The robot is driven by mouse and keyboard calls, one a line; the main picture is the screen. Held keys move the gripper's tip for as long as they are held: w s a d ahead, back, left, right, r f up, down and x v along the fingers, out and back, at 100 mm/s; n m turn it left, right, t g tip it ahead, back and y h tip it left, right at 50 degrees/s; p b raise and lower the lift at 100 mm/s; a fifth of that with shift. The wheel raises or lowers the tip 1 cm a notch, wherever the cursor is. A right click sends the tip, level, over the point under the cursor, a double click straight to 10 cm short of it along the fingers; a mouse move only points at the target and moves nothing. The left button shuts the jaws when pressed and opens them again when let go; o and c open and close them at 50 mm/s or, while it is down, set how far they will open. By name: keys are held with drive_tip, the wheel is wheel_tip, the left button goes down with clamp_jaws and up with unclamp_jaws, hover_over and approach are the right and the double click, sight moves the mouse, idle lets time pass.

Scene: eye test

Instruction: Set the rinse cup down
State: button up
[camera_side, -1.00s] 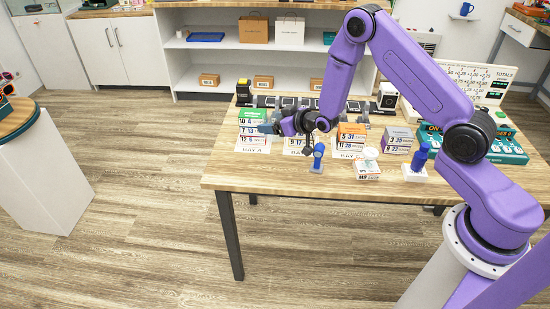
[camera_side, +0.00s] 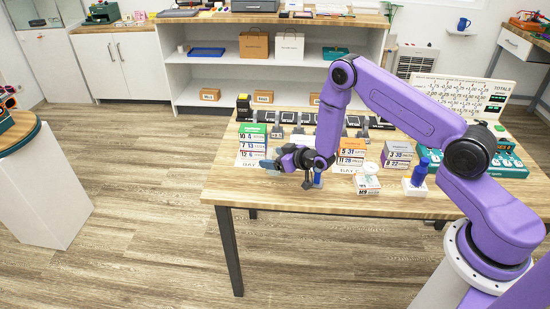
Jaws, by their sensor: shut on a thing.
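My gripper (camera_side: 272,164) reaches left over the table's left half, just above the front of the stacks of number cards.
The wooden table (camera_side: 240,196) has a bare front strip. Stacks of number cards (camera_side: 252,146) stand left, with more (camera_side: 351,152) at centre. A small white box (camera_side: 367,185) and a blue bottle on a white base (camera_side: 419,172) stand right. Dark stands (camera_side: 298,131) line the back.

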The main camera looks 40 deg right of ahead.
drive_tip(key=shift+f, duration=0.35)
drive_tip(key=shift+f, duration=0.1)
drive_tip(key=o, duration=1)
drive_tip(key=shift+c, duration=0.2)
